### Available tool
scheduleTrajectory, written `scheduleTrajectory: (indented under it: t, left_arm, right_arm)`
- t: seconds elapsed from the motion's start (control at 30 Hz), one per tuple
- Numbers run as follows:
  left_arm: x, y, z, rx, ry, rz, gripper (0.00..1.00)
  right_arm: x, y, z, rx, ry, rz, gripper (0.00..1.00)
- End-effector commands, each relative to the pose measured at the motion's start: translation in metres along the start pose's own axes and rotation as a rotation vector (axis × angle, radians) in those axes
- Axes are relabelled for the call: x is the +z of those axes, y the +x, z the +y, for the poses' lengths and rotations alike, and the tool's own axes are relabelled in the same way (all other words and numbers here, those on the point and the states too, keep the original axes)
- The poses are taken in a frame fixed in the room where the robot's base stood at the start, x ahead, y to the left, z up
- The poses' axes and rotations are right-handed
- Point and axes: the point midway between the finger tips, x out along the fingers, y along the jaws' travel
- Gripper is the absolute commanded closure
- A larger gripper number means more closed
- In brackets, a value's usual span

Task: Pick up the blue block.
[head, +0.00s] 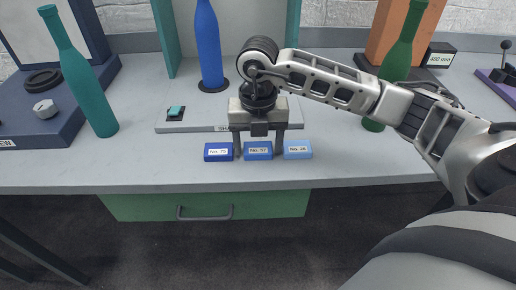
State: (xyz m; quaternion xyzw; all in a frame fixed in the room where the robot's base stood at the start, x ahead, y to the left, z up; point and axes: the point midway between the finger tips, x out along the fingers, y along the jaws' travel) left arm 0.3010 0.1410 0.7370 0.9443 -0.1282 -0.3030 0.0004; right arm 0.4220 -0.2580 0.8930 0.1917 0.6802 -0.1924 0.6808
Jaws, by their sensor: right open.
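Three small blue blocks with white number labels lie in a row near the table's front edge in the head view. The left block (218,156) is dark blue, the middle block (258,156) is mid blue, and the right block (298,155) is lighter blue. My right gripper (258,147) is open and points down at the middle block. One finger shows on each side of that block's far part; whether they touch it I cannot tell. My left gripper is out of view.
A teal bottle (82,82) stands at left, a blue bottle (209,45) behind, and a green bottle (400,50) at right, partly behind my arm. A grey board (205,118) with a small teal-topped piece (175,112) lies behind the blocks. The table front right (350,165) is clear.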

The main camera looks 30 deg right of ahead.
Motion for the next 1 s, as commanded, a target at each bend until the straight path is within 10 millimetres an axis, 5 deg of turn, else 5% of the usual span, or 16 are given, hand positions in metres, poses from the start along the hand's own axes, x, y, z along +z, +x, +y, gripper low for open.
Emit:
scheduleTrajectory:
  t: [0.1,0.23,0.67,0.87,1.0]
  left_arm:
    - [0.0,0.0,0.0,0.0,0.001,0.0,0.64]
    - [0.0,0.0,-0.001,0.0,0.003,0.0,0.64]
    - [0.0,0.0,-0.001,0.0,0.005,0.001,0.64]
    - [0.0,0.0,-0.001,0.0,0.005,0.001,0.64]
    - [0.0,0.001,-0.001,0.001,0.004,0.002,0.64]
  right_arm:
    - [0.0,0.0,0.0,0.0,0.0,0.0,0.35]
    - [0.0,0.0,0.0,0.0,0.0,0.001,0.67]
    - [0.0,-0.008,0.001,0.003,0.0,0.0,0.67]
    - [0.0,-0.036,0.001,0.004,-0.002,-0.003,0.67]
    - [-0.025,-0.064,0.004,0.007,-0.007,-0.005,0.67]
